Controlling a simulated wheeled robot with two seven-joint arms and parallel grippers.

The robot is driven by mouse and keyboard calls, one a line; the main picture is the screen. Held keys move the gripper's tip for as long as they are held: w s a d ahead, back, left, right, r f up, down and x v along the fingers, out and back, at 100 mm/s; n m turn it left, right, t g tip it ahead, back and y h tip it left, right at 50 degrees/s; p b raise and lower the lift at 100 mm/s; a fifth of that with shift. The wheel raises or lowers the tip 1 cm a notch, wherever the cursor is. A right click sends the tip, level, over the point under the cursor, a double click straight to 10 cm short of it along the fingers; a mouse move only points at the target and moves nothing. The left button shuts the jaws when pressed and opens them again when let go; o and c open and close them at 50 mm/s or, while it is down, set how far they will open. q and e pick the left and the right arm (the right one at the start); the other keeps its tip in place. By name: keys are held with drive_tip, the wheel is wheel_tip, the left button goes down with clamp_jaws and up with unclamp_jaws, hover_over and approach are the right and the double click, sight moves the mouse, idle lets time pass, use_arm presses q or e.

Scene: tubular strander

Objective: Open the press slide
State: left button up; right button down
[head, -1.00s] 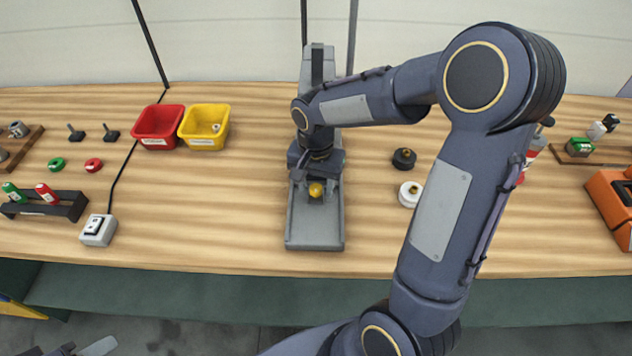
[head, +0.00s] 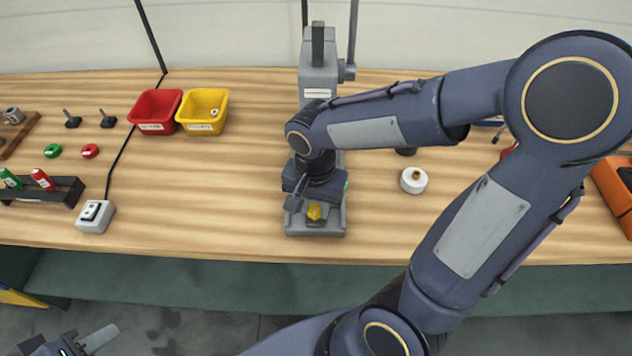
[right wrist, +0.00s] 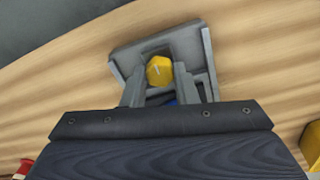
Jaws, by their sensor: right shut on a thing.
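The grey press (head: 318,80) stands on the bench with its flat base (head: 330,229) toward the front edge. The press slide (head: 316,221) is near the front end of this base and carries a yellow piece (head: 314,211). My right gripper (head: 312,196) reaches down over the base and is shut on the slide; its arm hides the middle of the press. In the right wrist view, the yellow piece (right wrist: 159,70) shows between and just beyond the two fingers (right wrist: 159,88). My left gripper (head: 88,342) is low at the left, away from the bench; its jaw gap is unclear.
A red bin (head: 155,111) and a yellow bin (head: 204,111) stand left of the press. A switch box (head: 96,216) sits near the front left. A white round part (head: 413,180) lies right of the press. The bench in front of the bins is mostly clear.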

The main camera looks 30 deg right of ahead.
drive_tip(key=shift+s+a, duration=0.4)
drive_tip(key=shift+s, duration=0.25)
drive_tip(key=c, duration=1.1)
unclamp_jaws()
drive_tip(key=shift+c, duration=0.2)
drive_tip(key=shift+r, duration=0.15)
wheel_tip(320, 180, up, 8)
drive_tip(key=shift+f+p, duration=0.2)
drive_tip(key=shift+p, duration=0.1)
